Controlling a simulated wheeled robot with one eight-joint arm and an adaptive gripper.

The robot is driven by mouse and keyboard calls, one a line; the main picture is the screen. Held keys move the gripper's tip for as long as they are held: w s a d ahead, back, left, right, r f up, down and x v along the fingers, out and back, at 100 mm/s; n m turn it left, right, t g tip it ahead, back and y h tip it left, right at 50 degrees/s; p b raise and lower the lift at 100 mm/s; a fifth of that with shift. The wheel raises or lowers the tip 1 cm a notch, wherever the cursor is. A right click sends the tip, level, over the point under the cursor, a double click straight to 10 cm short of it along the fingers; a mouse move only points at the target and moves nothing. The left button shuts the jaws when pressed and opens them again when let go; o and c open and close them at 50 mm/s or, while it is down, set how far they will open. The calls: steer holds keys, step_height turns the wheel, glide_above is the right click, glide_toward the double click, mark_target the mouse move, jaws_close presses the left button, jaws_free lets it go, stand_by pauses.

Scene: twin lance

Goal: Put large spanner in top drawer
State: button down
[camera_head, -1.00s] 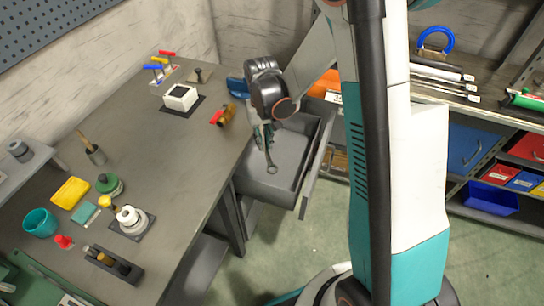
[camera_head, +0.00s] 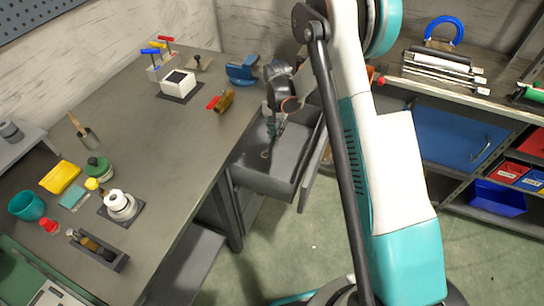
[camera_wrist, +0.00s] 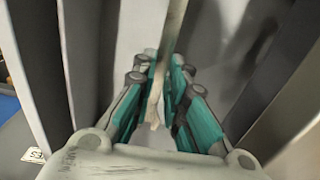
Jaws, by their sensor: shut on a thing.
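The large spanner (camera_head: 266,153) is a grey tool with a ring end, hanging below my gripper (camera_head: 274,128). My gripper is shut on it, over the open grey top drawer (camera_head: 262,183). The spanner's ring end appears to be down inside the drawer; I cannot tell whether it touches the floor. In the wrist view the teal fingers (camera_wrist: 165,95) are closed around the spanner's shaft (camera_wrist: 173,28), with grey walls on both sides. The spanner's upper end is hidden by the fingers in the head view.
The grey workbench (camera_head: 165,150) lies left of the drawer. A blue vise-like block (camera_head: 242,70) and a red-and-yellow tool (camera_head: 222,101) sit near its edge. A shelf unit (camera_head: 400,80) stands at right. The floor (camera_head: 285,250) in front is clear.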

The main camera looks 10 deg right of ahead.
mark_target(276, 162)
step_height(276, 162, down, 16)
steer(key=b, duration=0.5)
steer(key=shift+r, duration=0.25)
steer(key=shift+f, duration=0.15)
steer(key=c, duration=1.6)
jaws_free()
